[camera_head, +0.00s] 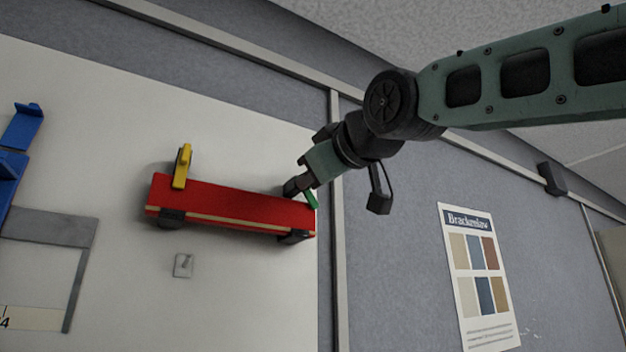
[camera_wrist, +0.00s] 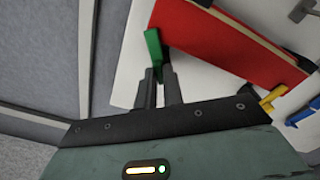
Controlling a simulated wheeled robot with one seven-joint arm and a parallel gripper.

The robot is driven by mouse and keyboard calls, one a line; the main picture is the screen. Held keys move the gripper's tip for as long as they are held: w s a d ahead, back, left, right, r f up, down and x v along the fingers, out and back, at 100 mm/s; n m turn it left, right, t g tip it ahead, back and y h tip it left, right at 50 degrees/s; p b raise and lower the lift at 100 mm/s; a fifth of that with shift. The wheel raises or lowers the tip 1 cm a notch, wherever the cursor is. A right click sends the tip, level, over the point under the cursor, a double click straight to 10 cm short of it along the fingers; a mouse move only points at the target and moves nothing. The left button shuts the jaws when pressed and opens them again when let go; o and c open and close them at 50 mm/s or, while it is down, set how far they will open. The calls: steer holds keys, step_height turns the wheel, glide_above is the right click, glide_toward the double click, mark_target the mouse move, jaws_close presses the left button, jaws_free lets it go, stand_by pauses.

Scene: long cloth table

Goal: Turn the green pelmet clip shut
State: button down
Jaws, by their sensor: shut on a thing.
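The green clip (camera_head: 311,200) is at the right end of the red pelmet (camera_head: 235,207), mostly hidden by my gripper in the head view. In the wrist view the green clip (camera_wrist: 154,47) stands at the pelmet's near end, between my fingertips. My gripper (camera_head: 297,187) reaches the clip from the upper right. In the wrist view my gripper (camera_wrist: 158,76) is shut on the clip's lower part. A yellow clip (camera_head: 182,166) stands upright across the pelmet's left part. It also shows in the wrist view (camera_wrist: 272,98).
The pelmet rests on two dark brackets (camera_head: 171,218) on a white wall panel. Blue parts (camera_head: 20,127) and a grey frame (camera_head: 84,232) are at the left. A light switch (camera_head: 183,265) is below. A poster (camera_head: 480,277) hangs at the right.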

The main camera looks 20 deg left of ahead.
steer(key=m, duration=0.3)
steer(key=m+b, duration=0.1)
steer(key=m, duration=0.3)
steer(key=shift+a+f, duration=0.15)
stand_by(0.4)
steer(key=c, duration=1.5)
jaws_free()
steer(key=shift+s, duration=0.1)
steer(key=b+v, duration=0.8)
steer(key=v, duration=0.9)
steer(key=shift+s, duration=0.2)
